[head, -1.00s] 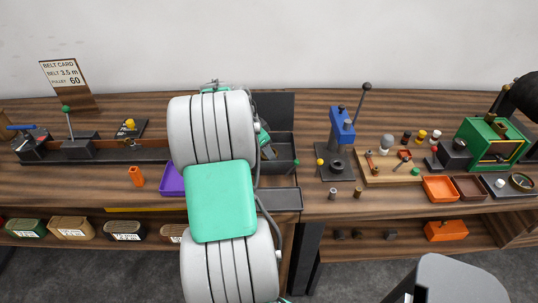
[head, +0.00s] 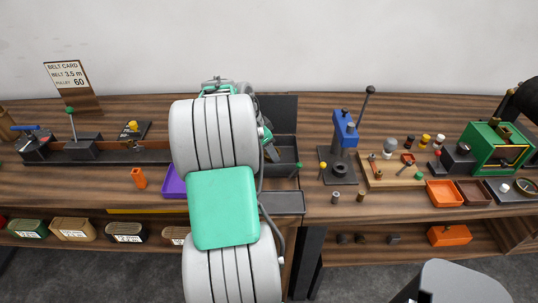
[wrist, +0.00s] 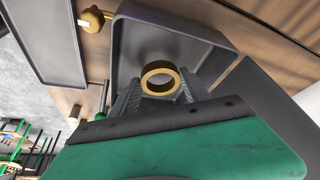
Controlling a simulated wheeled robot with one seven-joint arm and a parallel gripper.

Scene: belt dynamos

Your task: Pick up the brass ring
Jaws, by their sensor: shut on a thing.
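The brass ring (wrist: 160,67) shows in the wrist view between the two fingers of my gripper (wrist: 160,88). My gripper is shut on the ring, with a finger on each side of it and its hole facing the camera. Behind it in the wrist view is a dark grey tray (wrist: 180,28) with raised walls. I cannot tell how high the ring is above the tray floor. In the head view my arm hides the ring and most of my gripper (head: 270,152), which is over the dark tray (head: 288,172).
A purple tray (head: 173,182) and an orange piece (head: 139,178) are left of my arm. A blue lever press (head: 342,135) stands to the right, beside a wooden board (head: 395,183) with small parts. A shallow grey tray (head: 282,203) lies at the bench's front edge.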

